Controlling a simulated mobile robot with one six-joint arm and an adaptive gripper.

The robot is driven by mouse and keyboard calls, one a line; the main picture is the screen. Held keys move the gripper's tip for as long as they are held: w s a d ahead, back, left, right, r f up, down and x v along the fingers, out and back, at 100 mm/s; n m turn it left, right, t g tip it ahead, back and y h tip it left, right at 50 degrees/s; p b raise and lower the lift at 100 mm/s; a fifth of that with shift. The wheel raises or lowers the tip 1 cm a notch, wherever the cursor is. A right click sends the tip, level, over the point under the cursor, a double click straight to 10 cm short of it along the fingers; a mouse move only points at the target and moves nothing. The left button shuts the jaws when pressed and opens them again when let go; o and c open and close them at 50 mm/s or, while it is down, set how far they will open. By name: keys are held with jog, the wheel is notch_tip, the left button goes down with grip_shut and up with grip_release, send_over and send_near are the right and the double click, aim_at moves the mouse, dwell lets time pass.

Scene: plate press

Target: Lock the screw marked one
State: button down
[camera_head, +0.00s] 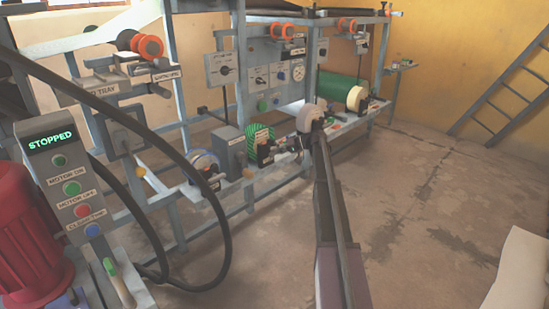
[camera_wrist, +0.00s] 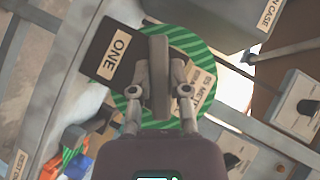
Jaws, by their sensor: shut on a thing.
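The screw marked one shows in the wrist view as a dark plate with a white "ONE" label (camera_wrist: 115,54), in front of a green striped disc (camera_wrist: 190,42). My gripper (camera_wrist: 160,82) is at the plate's right edge, shut on a narrow grey upright piece (camera_wrist: 158,70), seemingly the handle of screw one. The fingers hide where this piece joins the screw. In the head view the green striped disc (camera_head: 257,132) is on the frame's lower rail, and my gripper (camera_head: 286,146) reaches it from the right. The label is too small to read there.
A grey box (camera_head: 231,147) stands left of the green disc, with a blue-rimmed disc (camera_head: 204,164) farther left. A green roller (camera_head: 337,86) lies to the right. A control box (camera_head: 68,178) reading "STOPPED" and black hoses are at the near left.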

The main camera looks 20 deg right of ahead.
jog(key=shift+a+f+m+y+b, duration=0.2)
jog(key=shift+m+y+b, duration=0.5)
jog(key=shift+y+b, duration=0.3)
jog(key=shift+r, duration=0.1)
jog(key=shift+a, duration=0.1)
jog(key=c, duration=0.6)
grip_release()
jog(key=shift+o, duration=0.2)
jog(key=shift+d, duration=0.2)
